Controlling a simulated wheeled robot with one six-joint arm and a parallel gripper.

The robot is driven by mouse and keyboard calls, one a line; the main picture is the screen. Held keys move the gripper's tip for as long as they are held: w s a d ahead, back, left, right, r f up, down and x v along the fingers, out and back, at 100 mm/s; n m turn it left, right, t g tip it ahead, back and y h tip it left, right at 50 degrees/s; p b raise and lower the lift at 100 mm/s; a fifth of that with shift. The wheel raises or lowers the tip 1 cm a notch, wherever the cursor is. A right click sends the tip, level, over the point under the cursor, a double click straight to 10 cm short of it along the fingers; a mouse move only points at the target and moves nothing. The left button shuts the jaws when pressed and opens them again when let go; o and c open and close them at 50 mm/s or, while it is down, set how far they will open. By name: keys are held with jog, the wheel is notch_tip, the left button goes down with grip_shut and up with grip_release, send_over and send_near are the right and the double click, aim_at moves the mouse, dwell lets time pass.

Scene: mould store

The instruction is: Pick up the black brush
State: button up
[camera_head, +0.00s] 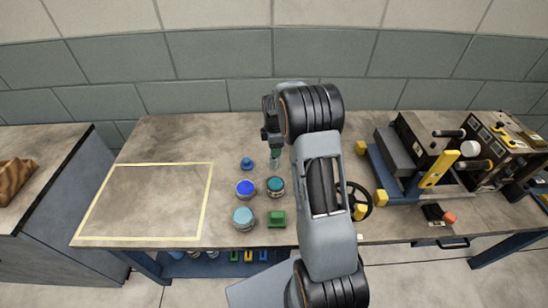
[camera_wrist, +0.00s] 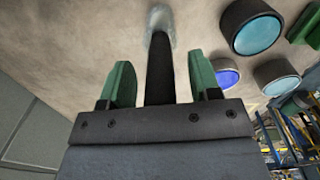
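The black brush (camera_wrist: 159,72) shows in the wrist view as a dark handle with a pale, whitish end near the top edge. My gripper (camera_wrist: 161,62) is open, with one green finger on each side of the handle. A gap shows between the handle and each finger, so I see no contact. In the head view my gripper (camera_head: 275,154) points down over the back middle of the workbench. I cannot make out the brush there, as my gripper and arm cover that spot.
Cans with blue (camera_head: 245,189), teal (camera_head: 275,185) and light blue (camera_head: 243,216) tops stand in front of my gripper, with a green block (camera_head: 277,218) and a small blue piece (camera_head: 247,164). A machine (camera_head: 407,150) fills the right. The taped rectangle (camera_head: 207,195) at left is empty.

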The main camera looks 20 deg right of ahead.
jog(key=c, duration=1)
